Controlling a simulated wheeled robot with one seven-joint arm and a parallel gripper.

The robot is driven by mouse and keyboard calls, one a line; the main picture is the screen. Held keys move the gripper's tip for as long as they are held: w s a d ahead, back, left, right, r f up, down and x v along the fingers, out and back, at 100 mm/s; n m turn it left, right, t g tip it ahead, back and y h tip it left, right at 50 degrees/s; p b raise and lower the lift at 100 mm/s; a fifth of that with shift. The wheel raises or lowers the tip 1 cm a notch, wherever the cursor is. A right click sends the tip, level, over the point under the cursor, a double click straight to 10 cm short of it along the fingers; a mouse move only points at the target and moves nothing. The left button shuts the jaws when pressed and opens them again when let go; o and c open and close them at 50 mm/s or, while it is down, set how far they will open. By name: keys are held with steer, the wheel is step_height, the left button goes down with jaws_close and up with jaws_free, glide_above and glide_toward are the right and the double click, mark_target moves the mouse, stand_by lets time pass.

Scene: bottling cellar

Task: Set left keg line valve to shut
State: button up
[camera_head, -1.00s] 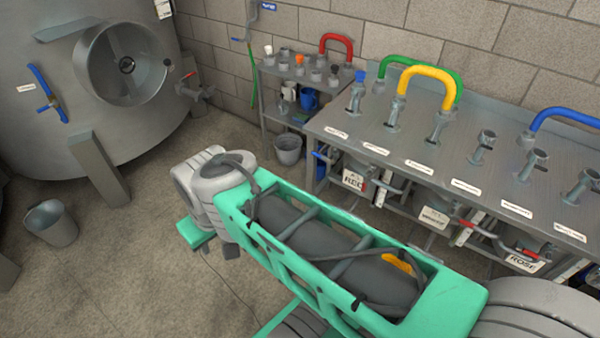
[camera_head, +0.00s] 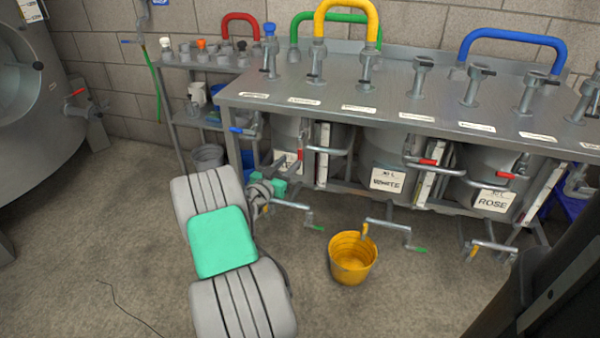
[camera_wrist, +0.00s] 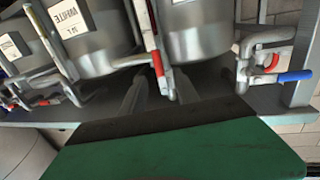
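At the left keg (camera_head: 285,132), a red-tipped lever (camera_head: 300,155) hangs steeply beside a white upright gauge. In the wrist view, which looks upside down, this lever (camera_wrist: 158,65) is near the middle. A blue-handled valve (camera_head: 243,131) is at the bench's left end, its handle roughly level; it also shows in the wrist view (camera_wrist: 295,76). I cannot tell which is the left keg line valve. My gripper (camera_wrist: 160,72) looks open and empty, its two grey fingers apart below the keg, touching no valve.
The white keg (camera_head: 388,160) and rose keg (camera_head: 488,185) stand further right with red-tipped levers. A yellow bucket (camera_head: 352,258) and green-tipped cranks (camera_head: 388,230) are in front of the bench. Taps line the steel benchtop (camera_head: 395,97).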

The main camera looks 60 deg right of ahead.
mark_target(299, 152)
steer(key=d, duration=0.5)
steer(key=d+b, duration=0.1)
steer(key=d, duration=0.1)
steer(key=shift+s+d+r, duration=0.15)
steer(key=shift+s+d, duration=0.1)
steer(key=shift+d, duration=0.15)
jaws_close()
steer(key=shift+w, duration=0.1)
stand_by(0.8)
